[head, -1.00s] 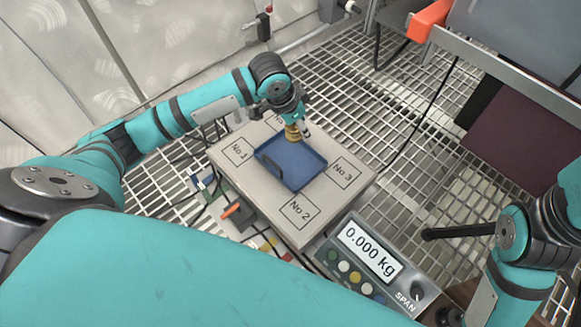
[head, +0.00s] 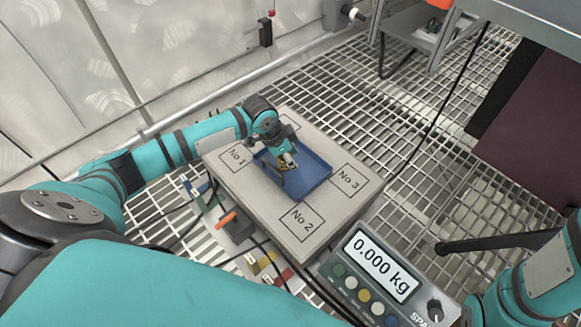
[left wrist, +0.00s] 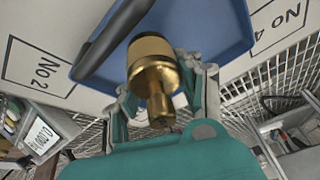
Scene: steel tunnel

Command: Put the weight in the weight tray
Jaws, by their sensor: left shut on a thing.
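The brass weight (head: 284,166) is held by my left gripper (head: 288,160) over the blue weight tray (head: 312,180). In the left wrist view the weight (left wrist: 151,72) shows as a gold cylinder with a narrower neck and knob, between the fingers of my left gripper (left wrist: 163,98). The blue tray (left wrist: 215,28) lies behind it, with a dark bar handle (left wrist: 115,40) along one side. I cannot tell whether the weight's base touches the tray floor. The tray sits on a grey platform scale (head: 253,205). My right gripper is out of view.
The scale display (head: 381,264) reads 0.000 kg, with coloured buttons below.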

